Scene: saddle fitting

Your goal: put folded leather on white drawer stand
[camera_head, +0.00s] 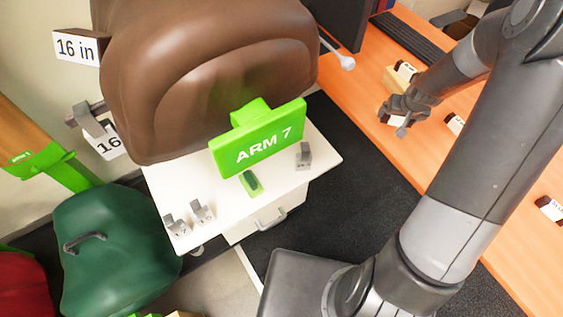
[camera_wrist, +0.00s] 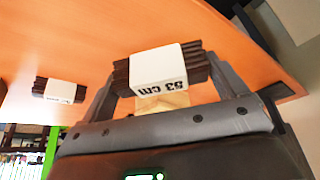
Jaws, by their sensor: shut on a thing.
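My gripper (camera_head: 396,114) is over the orange table on the right. It is shut on a folded leather bundle (camera_wrist: 120,75) of dark brown layers with a white band reading "53 cm". In the wrist view, the fingers of my gripper (camera_wrist: 162,78) press on the bundle's two ends. In the head view the bundle's white band (camera_head: 397,121) shows below the fingers; whether it touches the table is unclear. The white drawer stand (camera_head: 322,157) is left of my gripper, across a dark floor mat. Its drawer has a grey handle.
Other white-banded bundles (camera_head: 454,123) lie on the orange table (camera_head: 400,150). A green saddle (camera_head: 115,250) is lower left.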

